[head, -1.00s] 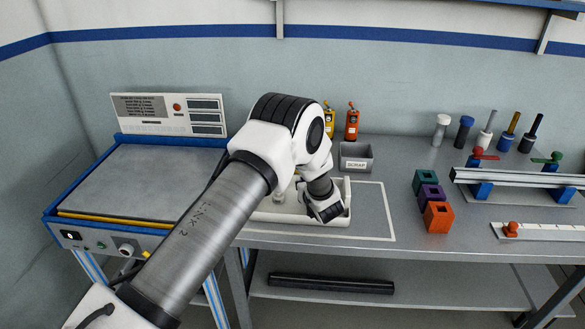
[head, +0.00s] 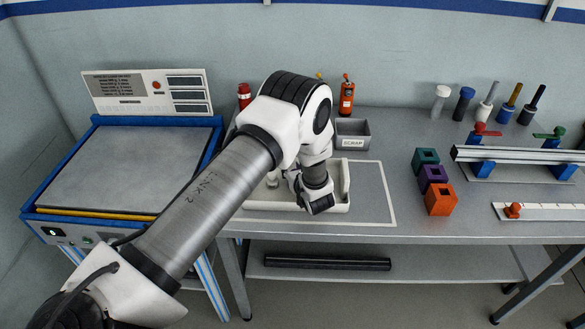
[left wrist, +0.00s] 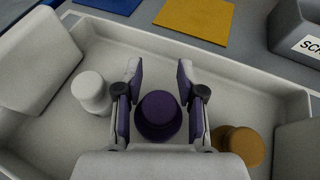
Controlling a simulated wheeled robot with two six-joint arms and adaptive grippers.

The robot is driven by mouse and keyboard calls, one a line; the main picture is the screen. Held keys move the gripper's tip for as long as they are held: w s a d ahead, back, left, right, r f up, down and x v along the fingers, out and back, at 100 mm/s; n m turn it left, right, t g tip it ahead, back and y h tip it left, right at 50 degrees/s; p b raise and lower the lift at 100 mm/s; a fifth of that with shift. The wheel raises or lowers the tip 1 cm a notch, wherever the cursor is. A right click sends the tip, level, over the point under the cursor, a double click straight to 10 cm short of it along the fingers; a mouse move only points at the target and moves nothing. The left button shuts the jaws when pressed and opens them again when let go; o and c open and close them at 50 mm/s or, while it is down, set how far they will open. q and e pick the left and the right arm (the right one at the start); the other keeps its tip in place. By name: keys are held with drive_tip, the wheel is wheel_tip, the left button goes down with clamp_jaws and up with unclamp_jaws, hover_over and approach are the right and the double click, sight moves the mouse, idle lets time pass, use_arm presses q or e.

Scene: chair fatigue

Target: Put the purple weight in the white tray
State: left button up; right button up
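The white tray (head: 262,205) lies on the bench, and its inside fills much of the left wrist view (left wrist: 40,118). The purple weight (left wrist: 158,116) is a short round piece inside the tray. My left gripper (left wrist: 160,85) is open over the tray, with one finger on each side of the purple weight and small gaps showing. In the head view the left gripper (head: 316,205) points down into the tray and the purple weight is hidden. A white weight (left wrist: 91,90) and an orange-brown weight (left wrist: 242,145) are also in the tray. My right gripper is not in view.
A grey scrap bin (head: 352,134) stands behind the tray. Teal, purple (head: 433,178) and orange (head: 440,200) blocks stand to the right, with rails beyond. A blue-framed machine (head: 120,165) is at the left. Bare bench lies between tray and blocks.

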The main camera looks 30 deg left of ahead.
use_arm(q)
drive_tip(key=shift+w+f, duration=0.1)
drive_tip(key=b+v, duration=0.1)
drive_tip(key=v, duration=0.2)
drive_tip(key=shift+d, duration=0.3)
drive_tip(key=b+v, duration=0.5)
drive_tip(key=b, duration=0.1)
drive_tip(key=shift+f, duration=0.15)
drive_tip(key=b+v, duration=0.2)
drive_tip(key=v, duration=0.1)
drive_tip(key=shift+s+r, duration=0.2)
drive_tip(key=shift+r, duration=0.2)
drive_tip(key=shift+s+d+r, duration=0.1)
drive_tip(key=shift+s+r, duration=0.05)
